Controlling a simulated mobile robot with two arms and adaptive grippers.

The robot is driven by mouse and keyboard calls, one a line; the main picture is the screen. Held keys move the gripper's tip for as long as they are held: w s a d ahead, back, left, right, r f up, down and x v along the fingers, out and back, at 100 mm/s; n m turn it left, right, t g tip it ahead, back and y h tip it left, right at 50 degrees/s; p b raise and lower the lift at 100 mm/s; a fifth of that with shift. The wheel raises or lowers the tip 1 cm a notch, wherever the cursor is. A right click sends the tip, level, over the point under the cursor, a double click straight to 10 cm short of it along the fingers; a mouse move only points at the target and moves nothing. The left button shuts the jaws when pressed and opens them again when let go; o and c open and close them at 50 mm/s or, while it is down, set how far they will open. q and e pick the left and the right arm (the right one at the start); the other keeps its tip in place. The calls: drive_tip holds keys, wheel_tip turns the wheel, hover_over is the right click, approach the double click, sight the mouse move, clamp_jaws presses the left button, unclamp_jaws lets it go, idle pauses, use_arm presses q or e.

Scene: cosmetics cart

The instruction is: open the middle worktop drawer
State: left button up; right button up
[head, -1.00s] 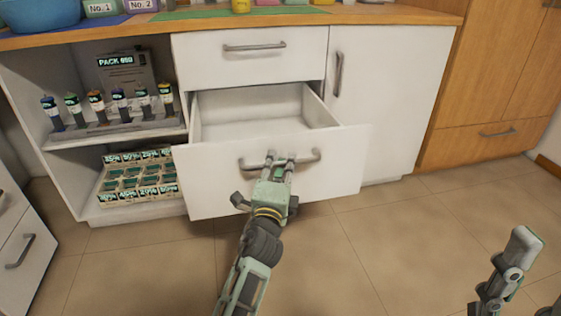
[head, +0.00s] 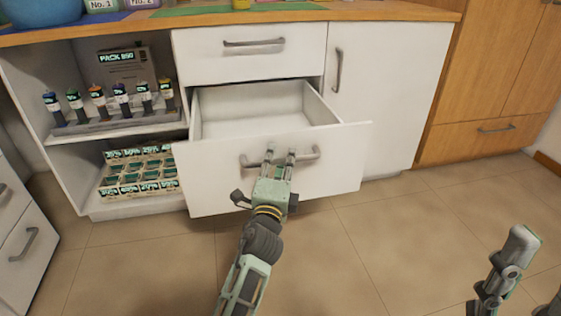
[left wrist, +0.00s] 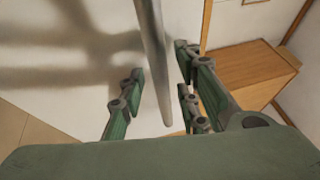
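The white worktop drawer (head: 215,185) below the top drawer (head: 205,58) stands pulled out, and its empty inside (head: 250,108) shows from above. Its grey bar handle (head: 312,154) crosses the front. My left gripper (head: 280,152) is at the middle of this handle, with its fingers apart on either side of the bar. In the left wrist view the handle bar (left wrist: 153,50) runs between the spread fingers, with gaps visible beside it. Part of what looks like my right gripper (head: 520,245) shows at the lower right, cut by the frame edge, away from the drawer.
Open shelves (head: 110,133) at the left hold several small bottles and a tray of boxes (head: 140,170). A white door (head: 385,100) is right of the drawer, and a wooden cabinet (head: 485,90) stands beyond. Another drawer unit (head: 25,260) is at the left edge. The floor ahead is clear.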

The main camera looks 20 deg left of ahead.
use_arm(q)
drive_tip(key=v, duration=0.7)
drive_tip(key=shift+s, duration=0.25)
drive_tip(key=shift+d, duration=0.1)
